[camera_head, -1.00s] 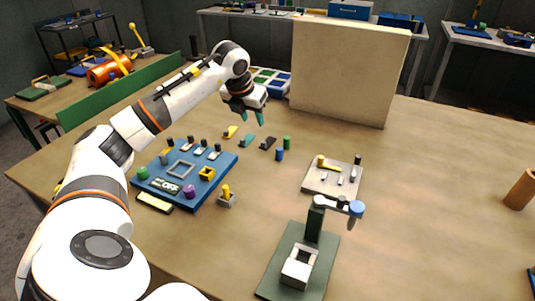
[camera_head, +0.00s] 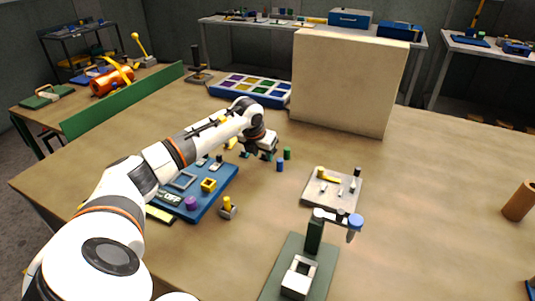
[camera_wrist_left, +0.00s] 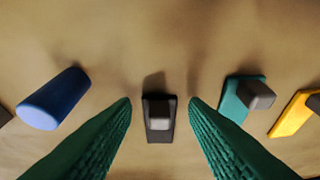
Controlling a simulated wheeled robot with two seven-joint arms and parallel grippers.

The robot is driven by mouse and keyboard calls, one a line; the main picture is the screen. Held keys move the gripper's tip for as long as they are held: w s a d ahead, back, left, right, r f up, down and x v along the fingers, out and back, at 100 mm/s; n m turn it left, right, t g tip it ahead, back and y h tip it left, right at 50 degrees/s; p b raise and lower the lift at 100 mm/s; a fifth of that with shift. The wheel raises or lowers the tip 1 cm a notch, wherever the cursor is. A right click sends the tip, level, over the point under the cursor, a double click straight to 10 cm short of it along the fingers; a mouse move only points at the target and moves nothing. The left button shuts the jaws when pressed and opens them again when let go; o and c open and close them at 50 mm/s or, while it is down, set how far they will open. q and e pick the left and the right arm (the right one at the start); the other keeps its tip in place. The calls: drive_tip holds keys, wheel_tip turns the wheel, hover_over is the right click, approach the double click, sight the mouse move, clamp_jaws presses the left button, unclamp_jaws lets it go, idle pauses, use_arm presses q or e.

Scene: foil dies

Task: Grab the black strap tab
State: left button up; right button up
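The black strap tab (camera_wrist_left: 160,125), a small dark plate with a raised grey block, lies on the table in the left wrist view, centred between my left fingers. My left gripper (camera_wrist_left: 160,101) is open, with one green finger on each side of the tab and a gap on both sides. In the head view my left gripper (camera_head: 259,155) is low over the table and mostly hides the tab. My right gripper is not in view.
A teal tab (camera_wrist_left: 240,97) and a yellow tab (camera_wrist_left: 294,113) lie to the right in the wrist view. A blue cylinder (camera_wrist_left: 55,98) lies to the left. A blue board (camera_head: 213,195), grey plate (camera_head: 331,201) and green press (camera_head: 314,235) stand nearby.

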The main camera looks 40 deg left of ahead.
use_arm(q)
clamp_jaws()
